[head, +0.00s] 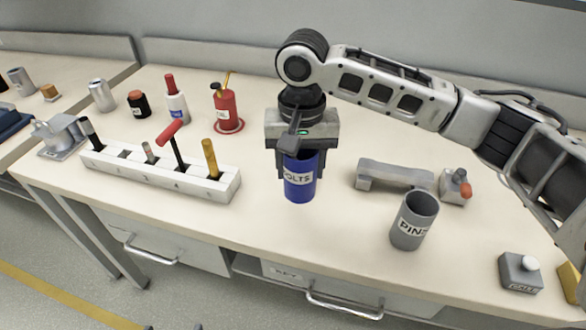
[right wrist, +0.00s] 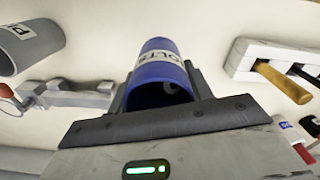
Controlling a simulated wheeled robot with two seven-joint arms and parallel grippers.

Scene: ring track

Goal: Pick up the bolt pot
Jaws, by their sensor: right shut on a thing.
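The bolt pot (head: 300,187) is a blue cylinder with a white label reading "OLTS", near the middle of the workbench. My right gripper (head: 298,170) comes down from above and is shut on the pot, one finger on each side. In the right wrist view the blue pot (right wrist: 160,62) sits between the fingers, its open mouth toward the camera and dark inside. Whether its base touches the bench or is just above it, I cannot tell. My left gripper is not in view.
A grey pot labelled "PINS" (head: 414,222) stands to the right, with a grey bracket (head: 394,174) behind it. A white tool rack (head: 217,193) stands left. A red oil can (head: 226,108) and bottles stand at the back left. A grey button box (head: 520,272) is front right.

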